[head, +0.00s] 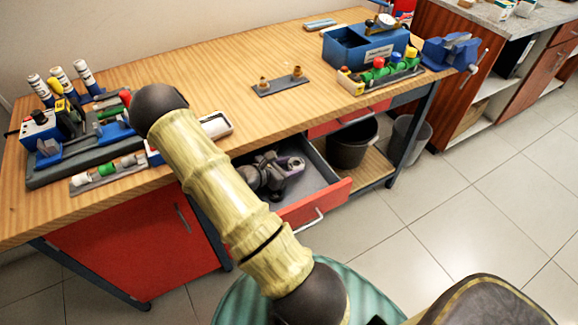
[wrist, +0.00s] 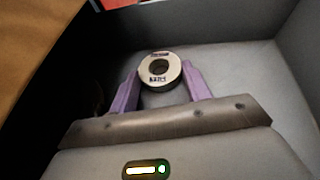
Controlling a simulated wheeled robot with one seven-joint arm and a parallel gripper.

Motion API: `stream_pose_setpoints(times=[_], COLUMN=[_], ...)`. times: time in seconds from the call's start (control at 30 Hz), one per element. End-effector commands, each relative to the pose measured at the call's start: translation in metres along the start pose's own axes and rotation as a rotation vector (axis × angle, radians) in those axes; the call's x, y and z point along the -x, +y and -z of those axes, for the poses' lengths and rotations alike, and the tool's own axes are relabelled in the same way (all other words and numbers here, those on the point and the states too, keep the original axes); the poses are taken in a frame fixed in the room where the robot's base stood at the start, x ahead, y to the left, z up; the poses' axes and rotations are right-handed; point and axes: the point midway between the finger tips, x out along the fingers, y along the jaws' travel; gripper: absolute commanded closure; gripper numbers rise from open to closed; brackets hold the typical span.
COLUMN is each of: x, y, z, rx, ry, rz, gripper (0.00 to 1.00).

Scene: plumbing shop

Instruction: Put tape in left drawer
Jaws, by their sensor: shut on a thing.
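The left drawer (head: 327,199) is red-fronted and pulled open under the workbench. My gripper (head: 297,164) is down inside it, with its purple fingers near the drawer's grey floor. In the wrist view my gripper (wrist: 160,80) is shut on the tape (wrist: 161,69), a pale ring-shaped roll with dark print and a dark centre hole. The roll sits between the two fingertips, above or on the drawer floor; I cannot tell if it touches.
The wooden workbench top (head: 225,75) overhangs the drawer. A blue toolbox (head: 362,48), a fittings rack (head: 380,72) and a small plate with brass fittings (head: 280,84) stand on it. A dark bucket (head: 350,145) is on the shelf to the right. The drawer floor around the tape looks clear.

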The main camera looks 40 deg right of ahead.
Motion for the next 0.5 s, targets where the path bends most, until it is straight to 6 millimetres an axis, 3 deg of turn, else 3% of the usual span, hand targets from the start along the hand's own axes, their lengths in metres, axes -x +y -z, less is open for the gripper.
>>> stream_pose_setpoints(times=[0.07,0.1,0.2,0.5], x=[-0.0012,-0.0008,-0.0007,-0.0001], y=[0.0,0.0,0.0,0.0001], z=[0.0034,0.0025,0.0022,0.001], rx=[0.0,0.0,0.0,0.0], ry=[0.0,0.0,0.0,0.0], rz=[0.0,0.0,0.0,0.0], gripper=[0.73,0.46,0.3,0.3])
